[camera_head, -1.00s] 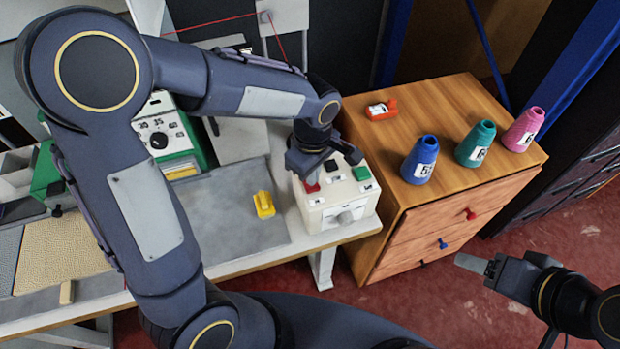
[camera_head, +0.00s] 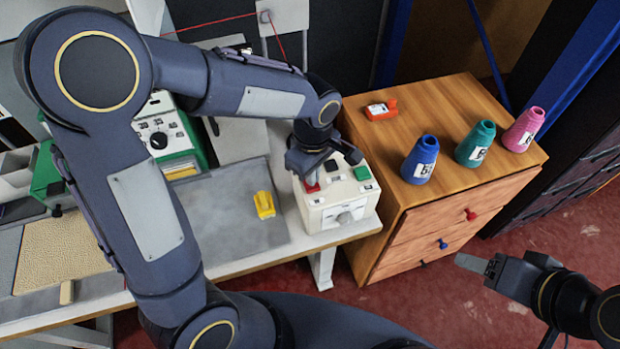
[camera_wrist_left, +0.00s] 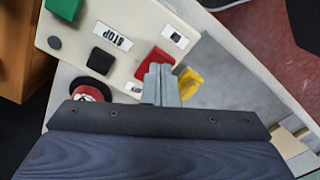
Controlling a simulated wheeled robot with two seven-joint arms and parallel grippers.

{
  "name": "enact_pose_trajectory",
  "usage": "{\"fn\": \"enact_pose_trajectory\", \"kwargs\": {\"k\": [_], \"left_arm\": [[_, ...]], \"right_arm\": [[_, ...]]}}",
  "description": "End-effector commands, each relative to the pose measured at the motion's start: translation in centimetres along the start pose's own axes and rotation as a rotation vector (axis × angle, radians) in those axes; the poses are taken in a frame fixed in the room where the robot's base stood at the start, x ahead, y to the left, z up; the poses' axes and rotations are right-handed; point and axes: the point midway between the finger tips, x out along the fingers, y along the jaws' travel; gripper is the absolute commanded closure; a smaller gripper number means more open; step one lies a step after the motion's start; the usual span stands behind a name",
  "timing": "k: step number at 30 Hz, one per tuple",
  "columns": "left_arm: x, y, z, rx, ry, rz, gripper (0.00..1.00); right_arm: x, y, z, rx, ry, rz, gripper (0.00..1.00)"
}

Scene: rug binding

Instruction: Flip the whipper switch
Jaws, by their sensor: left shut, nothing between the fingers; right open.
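A pale control box (camera_head: 335,215) stands at the right end of the bench. Its top carries a red switch (camera_head: 312,187), a black one (camera_head: 330,165) and a green one (camera_head: 362,173). None has a label I can read as whipper. My left gripper (camera_head: 308,177) is shut and empty, pointing down at the red switch. In the left wrist view its fingertips (camera_wrist_left: 160,72) overlap the edge of the red switch (camera_wrist_left: 148,68); I cannot tell if they touch. A STOP label (camera_wrist_left: 113,37) lies near the black switch (camera_wrist_left: 100,57). My right gripper (camera_head: 473,264) is open and empty above the floor.
A yellow object (camera_head: 264,204) lies on the grey bench top left of the box. A wooden cabinet (camera_head: 440,220) stands close on the right, bearing blue (camera_head: 420,160), green (camera_head: 475,144) and pink (camera_head: 523,129) cones. A green-and-white machine panel (camera_head: 165,128) stands behind my left arm.

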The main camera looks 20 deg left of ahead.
Motion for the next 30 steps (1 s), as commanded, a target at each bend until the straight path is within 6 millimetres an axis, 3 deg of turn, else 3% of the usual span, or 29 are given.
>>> {"fn": "enact_pose_trajectory", "kwargs": {"k": [30], "left_arm": [[1.5, 0.0, 0.0, 0.001, 0.000, 0.000, 1.00]], "right_arm": [[1.1, 0.5, 0.6, 0.000, 0.000, 0.000, 0.39]]}}
